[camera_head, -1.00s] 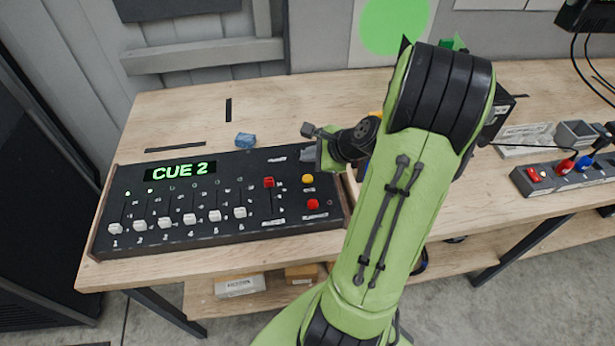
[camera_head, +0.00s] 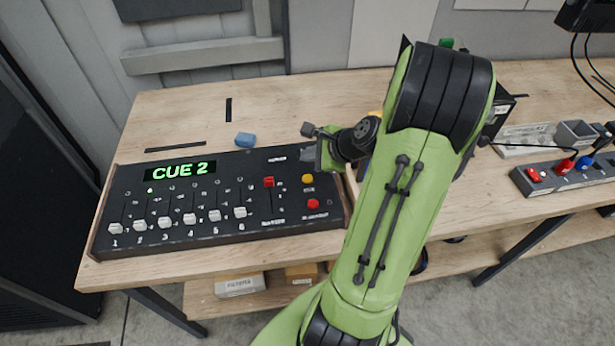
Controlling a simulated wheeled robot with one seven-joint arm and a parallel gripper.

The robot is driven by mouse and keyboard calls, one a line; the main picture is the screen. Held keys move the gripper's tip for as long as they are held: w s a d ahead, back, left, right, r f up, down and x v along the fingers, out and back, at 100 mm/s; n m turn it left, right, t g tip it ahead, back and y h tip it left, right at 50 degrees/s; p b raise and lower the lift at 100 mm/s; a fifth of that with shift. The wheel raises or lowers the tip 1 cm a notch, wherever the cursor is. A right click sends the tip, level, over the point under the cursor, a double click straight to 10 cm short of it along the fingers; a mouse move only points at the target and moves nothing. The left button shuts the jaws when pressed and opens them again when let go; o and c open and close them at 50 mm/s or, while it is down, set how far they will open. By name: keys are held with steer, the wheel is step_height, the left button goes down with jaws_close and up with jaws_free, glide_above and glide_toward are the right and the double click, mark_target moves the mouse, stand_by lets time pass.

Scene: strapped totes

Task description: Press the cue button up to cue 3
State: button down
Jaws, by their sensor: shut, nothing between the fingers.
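The black control desk (camera_head: 200,236) lies on the wooden table at the left. Its green display (camera_head: 180,171) reads CUE 2. A yellow button (camera_head: 307,179) and a red button (camera_head: 313,203) sit at its right end; their labels are too small to read. A gap shows between the gripper and the yellow button. Whether the yellow button is the cue button I cannot tell.
White faders (camera_head: 190,219) and a red fader (camera_head: 268,182) stand on the desk. A grey box with red and blue controls (camera_head: 570,174) is at the right. My arm hides the table's middle.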

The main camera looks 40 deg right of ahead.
stand_by(0.8)
step_height(320, 180, up, 4)
steer(key=p, duration=0.4)
glide_above(310, 180)
steer(key=shift+f, duration=0.2)
step_height(310, 180, down, 9)
steer(key=b, duration=0.8)
steer(key=shift+r, duration=0.15)
stand_by(1.2)
steer(key=shift+f+b, duration=0.35)
steer(key=shift+f, duration=0.05)
